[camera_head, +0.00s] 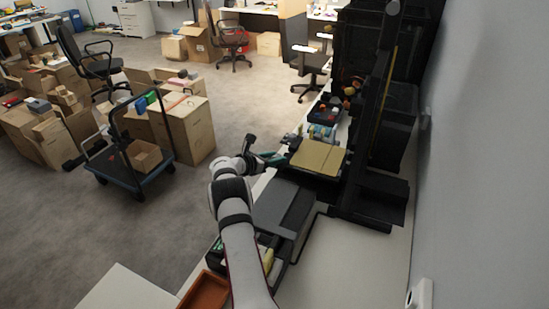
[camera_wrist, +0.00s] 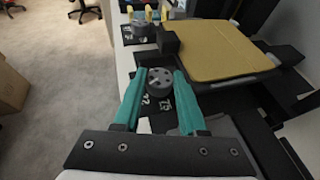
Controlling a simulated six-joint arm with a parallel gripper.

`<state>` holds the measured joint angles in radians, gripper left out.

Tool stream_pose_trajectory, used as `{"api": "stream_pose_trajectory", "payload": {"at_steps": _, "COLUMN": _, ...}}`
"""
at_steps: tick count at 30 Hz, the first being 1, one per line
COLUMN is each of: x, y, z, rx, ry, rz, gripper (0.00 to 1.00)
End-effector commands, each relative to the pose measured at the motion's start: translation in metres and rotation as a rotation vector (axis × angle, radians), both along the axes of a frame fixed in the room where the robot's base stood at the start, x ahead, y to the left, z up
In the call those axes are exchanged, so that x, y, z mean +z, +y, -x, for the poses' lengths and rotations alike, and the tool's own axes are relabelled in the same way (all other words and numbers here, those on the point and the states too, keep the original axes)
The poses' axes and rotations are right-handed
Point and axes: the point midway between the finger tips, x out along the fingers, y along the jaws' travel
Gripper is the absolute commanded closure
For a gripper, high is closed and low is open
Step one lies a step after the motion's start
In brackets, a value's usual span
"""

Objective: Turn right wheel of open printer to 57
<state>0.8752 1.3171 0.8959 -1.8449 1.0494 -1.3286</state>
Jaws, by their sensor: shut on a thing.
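The open printer (camera_wrist: 250,88) has a yellow panel (camera_wrist: 222,48) on top; it also shows in the head view (camera_head: 318,157). In the wrist view, a grey round wheel (camera_wrist: 160,82) with dark holes sits at its near left side. My gripper (camera_wrist: 160,77) has teal fingers, one on each side of this wheel, shut on it. White digits on black show just below the wheel, partly hidden by the fingers; I cannot tell which number is set. A second grey wheel (camera_wrist: 140,29) sits farther off, apart from my gripper.
A black block (camera_wrist: 168,40) stands between the wheels beside the panel. Dark shelving stands to the right of the printer (camera_head: 385,120). An orange-brown tray (camera_head: 206,290) lies near the front. A trolley (camera_head: 125,165) and cartons (camera_head: 188,130) stand on the floor at left.

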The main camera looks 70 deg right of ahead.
Motion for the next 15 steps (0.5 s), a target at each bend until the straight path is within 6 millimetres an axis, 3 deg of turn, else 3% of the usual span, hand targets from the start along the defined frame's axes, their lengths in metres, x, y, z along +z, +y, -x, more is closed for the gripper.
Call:
{"api": "stream_pose_trajectory", "payload": {"at_steps": 14, "x": 0.0012, "y": -0.0001, "z": -0.0009, "rx": -0.086, "ry": -0.004, "rz": -0.003, "gripper": 1.00}}
{"api": "stream_pose_trajectory", "payload": {"at_steps": 15, "x": 0.0012, "y": 0.0000, "z": -0.0009, "rx": -0.086, "ry": -0.004, "rz": -0.003, "gripper": 0.55}}
